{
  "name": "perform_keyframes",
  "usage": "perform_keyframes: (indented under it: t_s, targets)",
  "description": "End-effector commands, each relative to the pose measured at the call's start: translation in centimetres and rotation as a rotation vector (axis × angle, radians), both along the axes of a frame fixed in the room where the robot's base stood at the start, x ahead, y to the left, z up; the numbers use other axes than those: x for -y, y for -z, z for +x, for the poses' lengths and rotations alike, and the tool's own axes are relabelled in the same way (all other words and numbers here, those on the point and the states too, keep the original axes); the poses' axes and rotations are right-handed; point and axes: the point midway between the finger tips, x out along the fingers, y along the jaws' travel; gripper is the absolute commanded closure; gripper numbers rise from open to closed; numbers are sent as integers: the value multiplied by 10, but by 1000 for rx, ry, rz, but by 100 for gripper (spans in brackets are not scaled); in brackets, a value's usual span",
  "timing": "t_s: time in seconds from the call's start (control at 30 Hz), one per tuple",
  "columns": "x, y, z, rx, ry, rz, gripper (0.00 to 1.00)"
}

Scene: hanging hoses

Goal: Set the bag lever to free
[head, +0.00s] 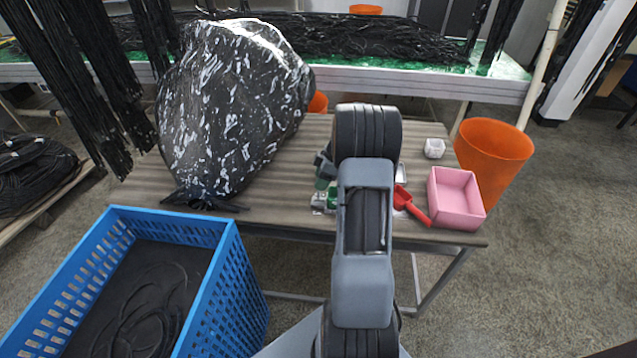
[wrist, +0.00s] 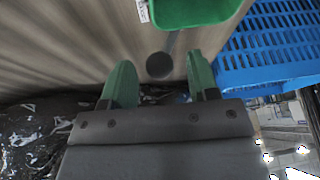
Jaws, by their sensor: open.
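A large black bag with white flecks (head: 235,100) stands on the left of the table in the head view, its gathered end at the front edge. Dark crinkled plastic (wrist: 30,140) shows at the lower left of the wrist view. I cannot make out a lever on the bag in either view. My gripper (wrist: 160,78) has two green fingers, spread apart with nothing between them. A dark round spot (wrist: 159,65) shows on the table surface just beyond the fingertips. In the head view my arm hides most of the gripper, which is right of the bag.
A green container (wrist: 190,10) lies beyond the fingers. The blue crate (head: 228,285) stands at the front left. A red scoop-like piece (head: 412,207), a pink box (head: 455,200) and a small white item (head: 435,148) are on the table's right.

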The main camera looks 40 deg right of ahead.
Motion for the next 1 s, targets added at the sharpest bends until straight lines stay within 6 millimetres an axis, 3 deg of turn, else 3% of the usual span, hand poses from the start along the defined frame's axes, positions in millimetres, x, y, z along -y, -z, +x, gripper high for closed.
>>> perform_keyframes:
  t_s: [0.2,0.6,1.0]
  targets:
    - [-6,16,4,1,0,-1,45]
    - [-7,19,4,1,0,-1,46]
    - [-6,19,5,3,2,-2,85]
